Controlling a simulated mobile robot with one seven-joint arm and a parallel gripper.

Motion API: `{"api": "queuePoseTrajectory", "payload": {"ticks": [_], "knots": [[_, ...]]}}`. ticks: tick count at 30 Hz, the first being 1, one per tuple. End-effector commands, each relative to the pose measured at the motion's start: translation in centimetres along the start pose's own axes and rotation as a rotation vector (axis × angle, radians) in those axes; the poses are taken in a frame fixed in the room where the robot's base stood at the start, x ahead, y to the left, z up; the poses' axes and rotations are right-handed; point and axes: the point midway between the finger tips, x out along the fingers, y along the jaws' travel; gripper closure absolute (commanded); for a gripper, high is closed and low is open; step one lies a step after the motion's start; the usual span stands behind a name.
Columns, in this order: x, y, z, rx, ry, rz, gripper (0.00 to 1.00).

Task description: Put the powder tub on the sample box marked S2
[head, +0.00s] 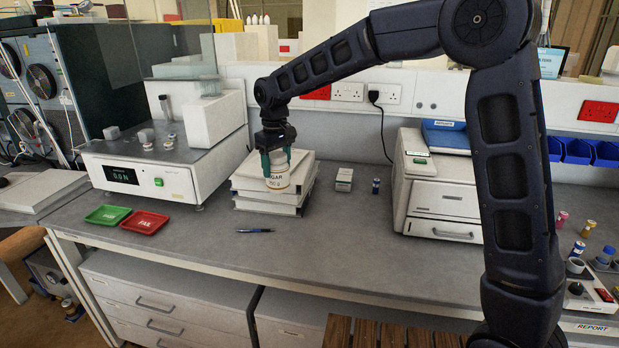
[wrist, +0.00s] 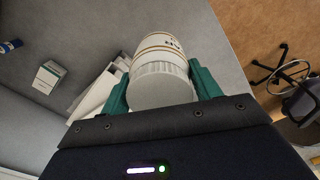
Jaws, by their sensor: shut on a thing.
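The powder tub (head: 277,178) is a white tub with a printed label. My gripper (head: 276,160) has its green fingers shut on the tub's sides and holds it in front of or over a stack of white binders or flat boxes (head: 246,186). I cannot tell its height above them. In the wrist view the tub (wrist: 162,68) lies between the fingers (wrist: 162,88), its ribbed lid towards the camera. A small white box with a green band (head: 344,180) stands on the bench right of the stack; it also shows in the wrist view (wrist: 48,77). No S2 mark is readable.
A small blue vial (head: 376,186) stands beside the small box. A green tray (head: 108,215), a red tray (head: 144,222) and a pen (head: 255,230) lie at the front. A tester (head: 140,175) stands left, a white instrument (head: 440,195) right.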

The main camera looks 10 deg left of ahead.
Motion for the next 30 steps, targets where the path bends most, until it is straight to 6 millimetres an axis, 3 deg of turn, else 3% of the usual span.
{"api": "queuePoseTrajectory", "payload": {"ticks": [5, 15, 22, 30], "knots": [[-1.2, 5.6, -3.0, 0.003, 0.003, -0.002, 0.7], [-3.3, 19.8, -7.4, -0.006, 0.004, -0.004, 0.7], [-4.4, 29.8, -8.1, -0.01, 0.005, -0.002, 0.7], [-5.2, 40.1, -7.0, -0.016, 0.003, -0.001, 0.7]]}}
